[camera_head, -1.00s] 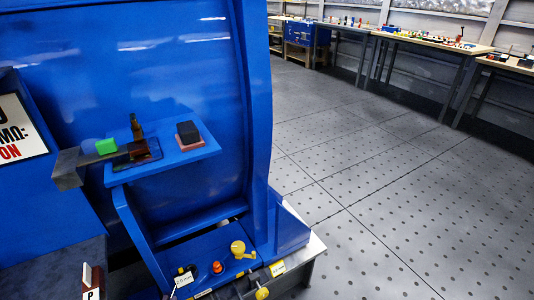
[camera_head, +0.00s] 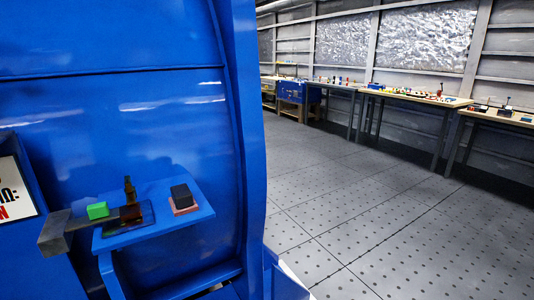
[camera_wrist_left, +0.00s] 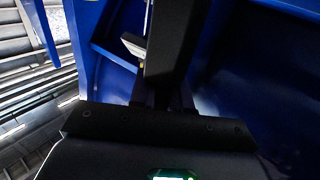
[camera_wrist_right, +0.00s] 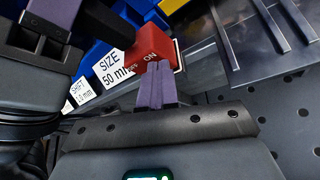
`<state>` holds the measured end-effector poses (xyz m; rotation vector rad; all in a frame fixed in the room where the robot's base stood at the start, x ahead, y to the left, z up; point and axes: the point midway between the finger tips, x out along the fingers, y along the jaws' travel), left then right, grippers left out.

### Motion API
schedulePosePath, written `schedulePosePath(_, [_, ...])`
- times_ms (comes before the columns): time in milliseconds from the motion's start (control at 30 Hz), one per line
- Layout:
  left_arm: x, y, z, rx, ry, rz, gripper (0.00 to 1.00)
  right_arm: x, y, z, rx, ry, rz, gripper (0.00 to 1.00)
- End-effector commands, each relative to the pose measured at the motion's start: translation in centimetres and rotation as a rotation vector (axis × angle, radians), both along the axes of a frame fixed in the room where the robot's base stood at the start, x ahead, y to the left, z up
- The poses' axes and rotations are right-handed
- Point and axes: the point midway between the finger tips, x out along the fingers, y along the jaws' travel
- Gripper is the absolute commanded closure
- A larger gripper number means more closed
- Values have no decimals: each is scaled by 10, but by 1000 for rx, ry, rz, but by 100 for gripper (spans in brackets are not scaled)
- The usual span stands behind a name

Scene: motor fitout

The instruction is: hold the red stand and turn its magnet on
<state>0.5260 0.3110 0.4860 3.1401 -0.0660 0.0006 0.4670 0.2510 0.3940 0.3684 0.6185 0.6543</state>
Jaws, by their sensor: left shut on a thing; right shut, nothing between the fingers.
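The red stand (camera_wrist_left: 142,65) is not clearly visible in the left wrist view beyond a small pale piece. In the right wrist view a red block (camera_wrist_right: 158,57) marked ON and OFF lies just beyond my right gripper (camera_wrist_right: 156,72). Its fingers are shut and empty, their tips at or very near the block; contact is unclear. My left gripper (camera_wrist_left: 166,92) is shut on a dark bar (camera_wrist_left: 172,40) that rises in front of it; I cannot tell if this belongs to the stand. Neither gripper shows in the head view.
White labels reading SIZE (camera_wrist_right: 112,70) and SHIFT (camera_wrist_right: 84,92) sit left of the red block. A blue shelf (camera_head: 160,237) carries a green block (camera_head: 97,210) and a black block (camera_head: 181,192). Open floor (camera_head: 380,210) lies right, with workbenches (camera_head: 420,97) behind.

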Motion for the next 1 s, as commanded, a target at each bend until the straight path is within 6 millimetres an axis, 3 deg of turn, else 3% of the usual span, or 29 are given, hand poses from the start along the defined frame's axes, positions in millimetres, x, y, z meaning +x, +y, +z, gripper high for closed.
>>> schedulePosePath(1000, [0,-1,0,-1,1,-2,100,-11,16,11,1,3,3,100])
